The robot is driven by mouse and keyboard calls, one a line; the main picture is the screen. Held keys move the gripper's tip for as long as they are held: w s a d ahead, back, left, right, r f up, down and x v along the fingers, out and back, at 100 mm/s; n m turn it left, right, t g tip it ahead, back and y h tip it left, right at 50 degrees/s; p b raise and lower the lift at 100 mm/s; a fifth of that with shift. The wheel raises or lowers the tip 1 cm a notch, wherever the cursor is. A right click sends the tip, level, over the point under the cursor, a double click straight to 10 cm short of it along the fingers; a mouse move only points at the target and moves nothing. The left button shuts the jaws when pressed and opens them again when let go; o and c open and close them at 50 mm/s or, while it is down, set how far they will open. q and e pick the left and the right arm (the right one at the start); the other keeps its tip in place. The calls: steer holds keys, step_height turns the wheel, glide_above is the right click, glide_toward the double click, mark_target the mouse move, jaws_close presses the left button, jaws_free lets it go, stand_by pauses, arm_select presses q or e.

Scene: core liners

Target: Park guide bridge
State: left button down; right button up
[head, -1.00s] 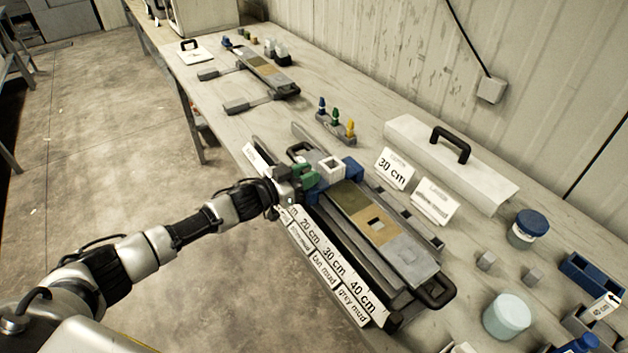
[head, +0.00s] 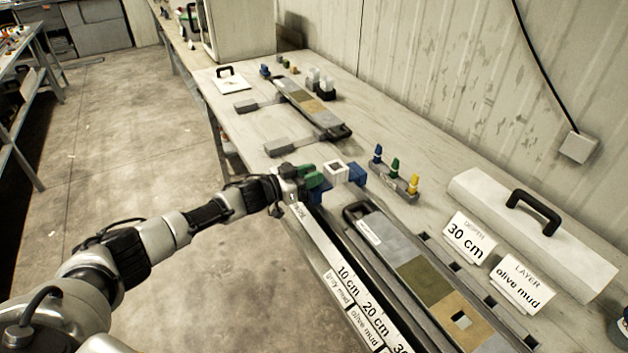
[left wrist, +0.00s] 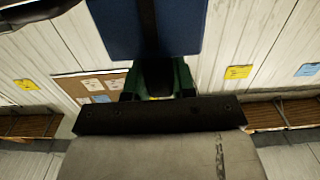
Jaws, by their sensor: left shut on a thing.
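The guide bridge is a blue piece with a hollow white square block (head: 337,171) in its middle and a blue end (head: 358,174). My left gripper (head: 314,180), with green fingers, is shut on its left part. The bridge is held beyond the far end of the core liner (head: 392,240), which has grey, olive and tan bands and a black handle. In the left wrist view, the blue bridge (left wrist: 150,30) fills the top middle, with the green fingers below it. Whether the bridge touches the bench cannot be told. My right gripper is not in view.
A depth ruler (head: 345,275) runs along the liner's left side. A rack with blue, green and yellow pegs (head: 395,180) stands right of the bridge. Cards (head: 468,240) and a white cover (head: 530,225) lie at right. A second liner (head: 305,100) lies farther back.

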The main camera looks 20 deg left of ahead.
arm_select(q)
steer(key=shift+a, duration=0.15)
steer(key=shift+w+r, duration=0.1)
steer(key=shift+r, duration=0.05)
steer(key=c, duration=1.3)
jaws_free()
steer(key=shift+a, duration=0.1)
steer(key=o, duration=0.4)
steer(key=shift+w, duration=0.1)
